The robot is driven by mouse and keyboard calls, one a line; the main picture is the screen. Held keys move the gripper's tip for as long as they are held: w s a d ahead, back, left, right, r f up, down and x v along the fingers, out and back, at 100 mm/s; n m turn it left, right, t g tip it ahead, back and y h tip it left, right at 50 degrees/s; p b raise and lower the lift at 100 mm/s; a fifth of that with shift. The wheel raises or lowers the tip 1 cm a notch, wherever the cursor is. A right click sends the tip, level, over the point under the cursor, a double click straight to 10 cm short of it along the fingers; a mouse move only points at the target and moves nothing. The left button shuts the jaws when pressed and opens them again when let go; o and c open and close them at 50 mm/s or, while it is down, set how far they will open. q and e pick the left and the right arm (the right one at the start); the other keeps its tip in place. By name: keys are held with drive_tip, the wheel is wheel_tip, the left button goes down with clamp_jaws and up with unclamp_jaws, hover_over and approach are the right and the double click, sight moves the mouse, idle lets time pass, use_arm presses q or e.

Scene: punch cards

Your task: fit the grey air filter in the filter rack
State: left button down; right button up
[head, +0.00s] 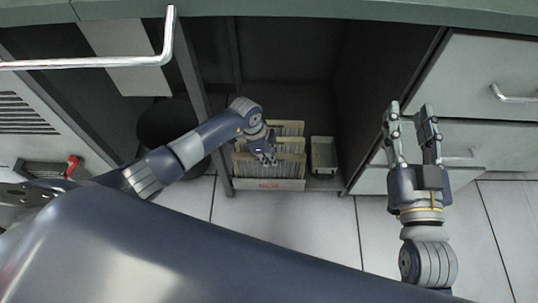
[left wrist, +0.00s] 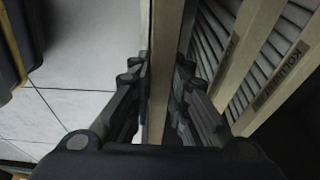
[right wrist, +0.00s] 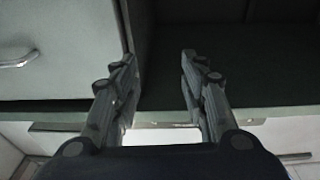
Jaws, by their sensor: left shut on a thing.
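I cannot tell whether this panel is part of a tray. I cannot pick out the grey air filter or the filter rack for certain. My right gripper (head: 408,112) is open and empty, in front of the drawers at the right. In the right wrist view its fingers are apart.
A vented unit (head: 22,115) with a red handle (head: 72,165) is at the left. The floor is clear.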

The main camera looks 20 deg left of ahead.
use_arm(q)
drive_tip(key=shift+f, duration=0.35)
use_arm(e)
drive_tip(key=shift+s+r+t, duration=0.1)
drive_tip(key=shift+r+t, duration=0.4)
drive_tip(key=shift+r, duration=0.5)
use_arm(q)
drive_tip(key=c, duration=1.4)
unclamp_jaws()
drive_tip(key=shift+c, duration=0.2)
use_arm(e)
drive_tip(key=shift+a, duration=0.1)
use_arm(q)
drive_tip(key=o, duration=0.5)
drive_tip(key=shift+r, duration=0.1)
use_arm(e)
drive_tip(key=shift+f, duration=0.15)
